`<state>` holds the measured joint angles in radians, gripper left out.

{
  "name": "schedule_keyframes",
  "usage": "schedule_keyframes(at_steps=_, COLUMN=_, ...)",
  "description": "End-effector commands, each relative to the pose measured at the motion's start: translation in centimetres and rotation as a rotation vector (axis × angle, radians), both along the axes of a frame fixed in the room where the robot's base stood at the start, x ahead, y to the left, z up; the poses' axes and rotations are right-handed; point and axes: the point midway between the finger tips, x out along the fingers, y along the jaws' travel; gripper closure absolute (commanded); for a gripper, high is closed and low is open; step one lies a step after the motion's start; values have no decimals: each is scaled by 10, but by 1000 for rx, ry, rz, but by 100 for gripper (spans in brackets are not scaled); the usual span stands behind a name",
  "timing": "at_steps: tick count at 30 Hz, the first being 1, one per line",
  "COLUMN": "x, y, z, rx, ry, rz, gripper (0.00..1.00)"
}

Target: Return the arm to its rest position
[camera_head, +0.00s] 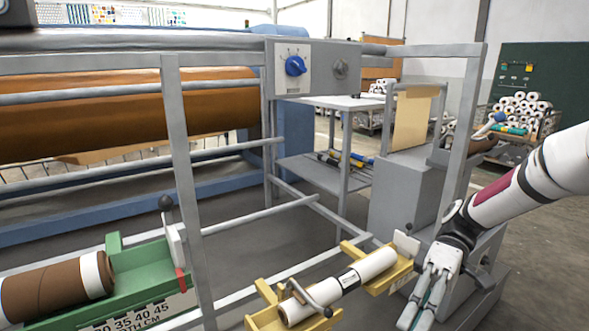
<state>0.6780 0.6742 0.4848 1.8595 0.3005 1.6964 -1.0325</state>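My arm (526,185), white with a dark red band, reaches in from the right edge, and its wrist bends down. My gripper (418,316) hangs fingers down at the lower right, beside the yellow holder. A narrow gap shows between its two pale fingers, with nothing seen in it; the tips are near the bottom edge of the picture. The rest position itself is not marked in view.
A white roll (366,268) lies in the yellow holder (392,276), close left of my gripper. A green holder (150,279) bears a brown roll (56,291). A grey metal frame (183,190) and a grey block (405,190) stand close by. Floor (548,235) is clear at right.

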Motion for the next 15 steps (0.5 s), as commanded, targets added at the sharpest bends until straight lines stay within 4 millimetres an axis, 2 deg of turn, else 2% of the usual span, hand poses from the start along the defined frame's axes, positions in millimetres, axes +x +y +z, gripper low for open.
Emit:
schedule_keyframes(at_steps=1, x=-8, y=5, z=9, rx=-85, ry=-3, rz=10, gripper=100)
schedule_keyframes(at_steps=6, x=-36, y=14, z=33, rx=-344, ry=-15, rz=2, gripper=100)
schedule_keyframes(at_steps=15, x=-90, y=22, z=68, rx=-736, ry=-105, rz=-105, gripper=100)
